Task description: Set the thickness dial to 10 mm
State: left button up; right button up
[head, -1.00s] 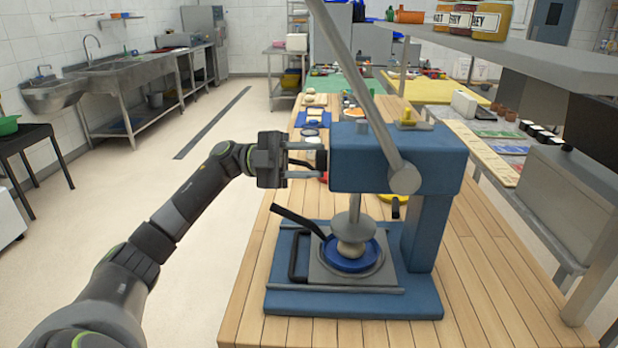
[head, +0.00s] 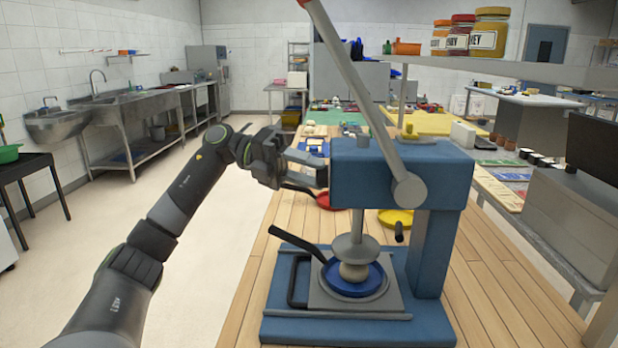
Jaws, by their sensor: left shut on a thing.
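The blue dough press (head: 400,178) stands on the wooden table. Its thickness dial (head: 322,177) is a small dark knob on the left face of the press head, mostly hidden by the fingers. The dial's scale and setting cannot be read. My left gripper (head: 314,174) reaches in from the left and is shut on the dial, one finger above it and one below, with the gripper rolled at a tilt. A dough ball (head: 354,271) sits in a blue pan (head: 331,277) under the round press plate (head: 356,249). My right gripper is not in view.
A long grey lever (head: 360,90) rises from the press head toward the upper left. A red pan (head: 328,201) and a yellow pan (head: 394,217) lie behind the press. A shelf with jars (head: 489,32) hangs at upper right. The floor at left is clear.

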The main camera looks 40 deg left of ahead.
pick_arm(q)
jog(key=shift+m+y, duration=0.3)
jog(key=shift+m, duration=0.2)
dwell(0.3)
jog(key=o, duration=1)
jog(key=v, duration=1.7)
jog(key=shift+s+a, duration=0.1)
jog(key=shift+a, duration=0.1)
